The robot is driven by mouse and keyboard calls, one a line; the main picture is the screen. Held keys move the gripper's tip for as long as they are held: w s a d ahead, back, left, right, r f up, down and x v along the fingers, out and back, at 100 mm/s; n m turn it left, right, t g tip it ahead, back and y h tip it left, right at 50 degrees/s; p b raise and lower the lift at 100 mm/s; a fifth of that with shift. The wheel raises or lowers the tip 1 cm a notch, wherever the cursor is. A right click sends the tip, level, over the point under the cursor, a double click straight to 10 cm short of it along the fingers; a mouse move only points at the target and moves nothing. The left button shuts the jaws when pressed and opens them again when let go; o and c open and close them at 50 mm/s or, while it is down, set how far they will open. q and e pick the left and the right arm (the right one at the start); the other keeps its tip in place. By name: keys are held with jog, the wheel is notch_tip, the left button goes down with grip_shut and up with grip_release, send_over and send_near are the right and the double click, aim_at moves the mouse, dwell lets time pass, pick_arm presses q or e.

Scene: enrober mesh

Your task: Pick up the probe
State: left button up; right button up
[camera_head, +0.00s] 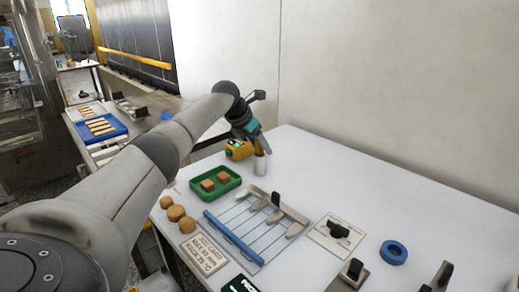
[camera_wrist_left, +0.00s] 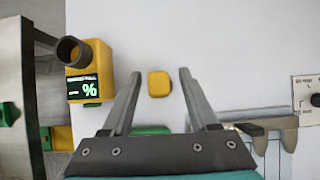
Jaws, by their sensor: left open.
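My left gripper (camera_head: 259,146) is open and points down over the table beside a yellow meter (camera_head: 238,149). In the left wrist view a small rounded yellow block (camera_wrist_left: 159,84), seemingly the top of the probe, lies between the two spread fingers (camera_wrist_left: 157,75), with gaps on both sides. In the head view a pale upright cylinder (camera_head: 260,165) shows just below the gripper; it may be the probe's body. The yellow meter (camera_wrist_left: 90,83) with a lit % display and a dark ring stands left of the fingers. My right gripper is not in view.
A green tray (camera_head: 228,190) with brown blocks is near the gripper. Round brown pieces (camera_head: 176,213), a label plate (camera_head: 203,254), a slatted board (camera_head: 213,224) and a blue ring (camera_head: 394,252) lie nearer. The table's back right is clear up to the wall.

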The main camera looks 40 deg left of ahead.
pick_arm(q)
grip_shut()
dwell(0.5)
